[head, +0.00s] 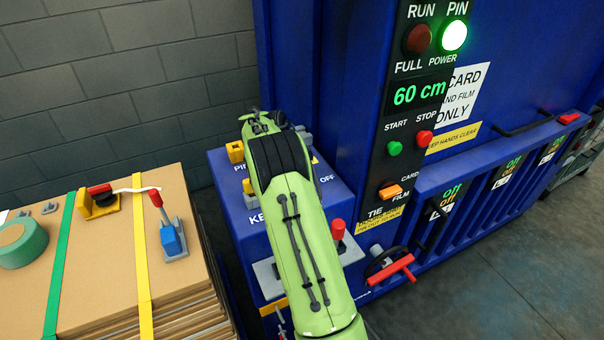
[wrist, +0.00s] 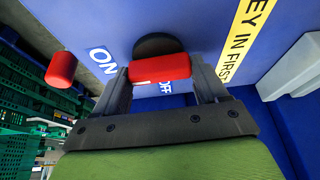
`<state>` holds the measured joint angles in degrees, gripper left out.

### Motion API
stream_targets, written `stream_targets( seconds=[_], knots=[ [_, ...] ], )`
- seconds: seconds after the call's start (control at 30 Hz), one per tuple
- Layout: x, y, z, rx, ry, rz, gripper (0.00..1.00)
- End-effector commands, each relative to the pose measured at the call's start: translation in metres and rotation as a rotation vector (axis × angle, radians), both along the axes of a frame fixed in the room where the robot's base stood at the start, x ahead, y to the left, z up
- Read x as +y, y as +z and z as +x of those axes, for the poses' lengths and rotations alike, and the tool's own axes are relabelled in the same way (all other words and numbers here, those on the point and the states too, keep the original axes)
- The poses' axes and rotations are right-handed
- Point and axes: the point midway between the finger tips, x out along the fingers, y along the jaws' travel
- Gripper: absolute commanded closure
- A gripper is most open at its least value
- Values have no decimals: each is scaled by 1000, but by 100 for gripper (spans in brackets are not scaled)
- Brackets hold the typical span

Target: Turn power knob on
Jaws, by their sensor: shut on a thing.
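The red power knob (wrist: 160,67) shows in the wrist view as a short red bar on a dark round base on a blue panel. It lies roughly level in that picture, with a white mark by its lower left edge. The word ON is to its left, and OFF is just below it. My gripper (wrist: 163,76) has one grey finger on each side of the knob and is shut on it. In the head view my green arm reaches over the blue control box (head: 244,202) and hides the knob and the fingertips.
A green lamp (head: 453,36) glows between the words PIN and POWER; the lamp beside it (head: 418,40) is dark red. A display (head: 419,93) reads 60 cm. A red-topped lever (head: 338,229) stands close beside my arm. Strapped cardboard (head: 100,250) is at left.

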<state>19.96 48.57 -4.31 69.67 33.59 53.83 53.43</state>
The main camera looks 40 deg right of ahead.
Motion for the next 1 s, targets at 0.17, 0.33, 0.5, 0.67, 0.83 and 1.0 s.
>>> stream_targets(
  seconds=[0.17, 0.33, 0.5, 0.67, 0.83, 1.0],
  knots=[
    [0, 1, 1, 0, -31, 1, 58],
    [0, 1, 1, -1, -42, 1, 58],
    [0, 1, 1, -2, -43, 1, 58],
    [0, 1, 1, -2, -42, -1, 22],
    [0, 0, 1, -1, -42, 0, 2],
    [0, 0, 0, -1, -41, 0, 2]
  ],
)
